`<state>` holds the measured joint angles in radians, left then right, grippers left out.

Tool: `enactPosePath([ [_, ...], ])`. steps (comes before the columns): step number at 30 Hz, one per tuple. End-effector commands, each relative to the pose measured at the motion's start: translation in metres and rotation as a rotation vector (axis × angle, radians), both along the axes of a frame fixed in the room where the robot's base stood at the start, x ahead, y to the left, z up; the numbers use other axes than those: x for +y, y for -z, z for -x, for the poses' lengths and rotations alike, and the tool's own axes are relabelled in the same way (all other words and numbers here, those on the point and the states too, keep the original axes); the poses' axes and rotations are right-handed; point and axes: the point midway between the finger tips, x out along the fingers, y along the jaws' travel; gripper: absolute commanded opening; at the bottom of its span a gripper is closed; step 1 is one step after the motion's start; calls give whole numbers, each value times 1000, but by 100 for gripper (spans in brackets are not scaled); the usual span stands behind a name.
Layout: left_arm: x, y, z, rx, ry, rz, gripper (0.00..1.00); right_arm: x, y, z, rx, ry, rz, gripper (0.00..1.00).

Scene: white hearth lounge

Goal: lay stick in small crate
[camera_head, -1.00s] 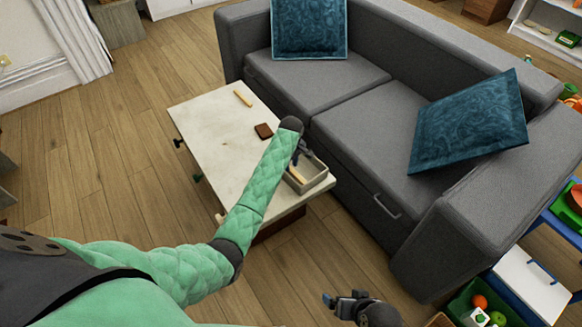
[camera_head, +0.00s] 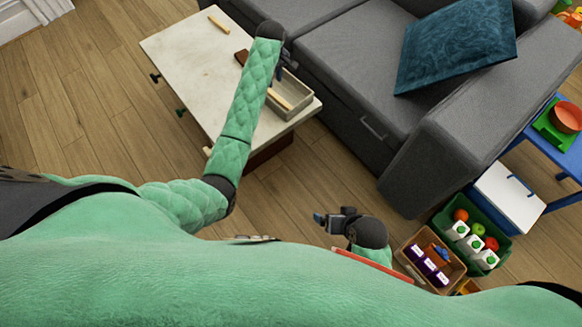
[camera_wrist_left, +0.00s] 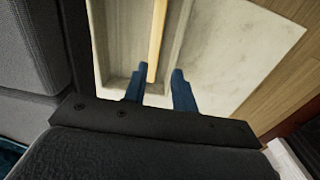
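A light wooden stick (camera_head: 279,100) lies in the small grey crate (camera_head: 306,100), at the near right end of the low table. In the left wrist view the stick (camera_wrist_left: 157,38) runs lengthwise between the crate's walls (camera_wrist_left: 182,50). My left gripper (camera_head: 284,64) is above the crate, partly hidden by its own arm. In the left wrist view its blue fingertips (camera_wrist_left: 157,80) are apart, with clear gaps on both sides of the stick's near end. My right gripper (camera_head: 327,218) hangs above the floor near the sofa's corner, away from the table; its finger gap is not clear.
The pale table (camera_head: 185,60) also bears another wooden piece (camera_head: 219,24) and a brown block (camera_head: 241,57). A grey sofa (camera_head: 350,60) stands close behind it. A green crate (camera_head: 500,250) and a brown box (camera_head: 408,252) stand at lower right. The floor at left is clear.

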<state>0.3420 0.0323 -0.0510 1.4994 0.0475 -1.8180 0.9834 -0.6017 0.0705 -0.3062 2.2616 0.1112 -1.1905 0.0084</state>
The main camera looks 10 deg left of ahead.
Motion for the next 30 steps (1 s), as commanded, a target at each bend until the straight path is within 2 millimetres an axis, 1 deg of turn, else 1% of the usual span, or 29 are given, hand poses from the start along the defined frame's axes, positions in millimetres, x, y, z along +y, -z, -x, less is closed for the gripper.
enactPosePath([
  [1,-4,12,15,-9,35,-1,27,0,0,0,1,0,0,91],
  [6,-22,44,66,-62,195,0,27,0,0,0,2,0,1,91],
  [11,-40,64,111,-110,331,2,27,0,0,1,3,-1,1,91],
  [14,-51,74,140,-140,414,6,27,0,0,1,3,-1,1,91],
  [15,-56,77,153,-152,450,8,27,0,0,1,4,-1,1,91],
  [17,-64,82,174,-173,505,11,27,0,0,2,4,-1,1,91],
  [19,-74,86,199,-200,573,16,27,0,0,2,4,0,0,91],
  [23,-93,88,246,-252,693,25,27,0,0,2,4,0,0,91],
  [24,-99,88,260,-269,730,28,27,0,0,2,4,0,0,91],
  [26,-108,86,282,-296,784,33,27,0,0,2,4,0,0,91],
  [30,-129,77,332,-358,904,43,27,0,0,2,4,0,0,91],
])
